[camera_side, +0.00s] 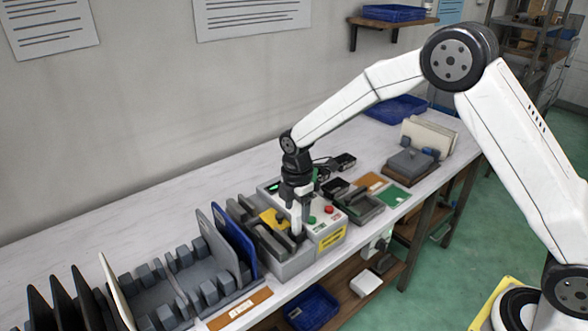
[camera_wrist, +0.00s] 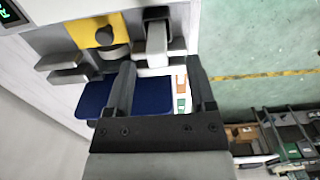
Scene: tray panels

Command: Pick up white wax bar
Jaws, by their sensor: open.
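I cannot single out a white wax bar for certain. A small white block (camera_side: 366,283) lies on the lower shelf under the bench in the side view. A pale upright piece (camera_side: 297,214) stands at the grey machine, just below my gripper (camera_side: 291,200); it may be the light grey clamp-like piece (camera_wrist: 157,42) in the wrist view. My gripper also shows in the wrist view (camera_wrist: 161,65), with its two dark fingers apart and nothing held between them. Beyond the fingers are a blue panel (camera_wrist: 155,96) and the pale clamp-like piece.
The grey machine (camera_side: 296,262) has a yellow plate (camera_side: 268,217) and a red button (camera_side: 329,209). A rack with a blue panel (camera_side: 236,243) and dark panels (camera_side: 63,302) fills the left. Blocks and trays crowd the right; the bench strip along the wall is clear.

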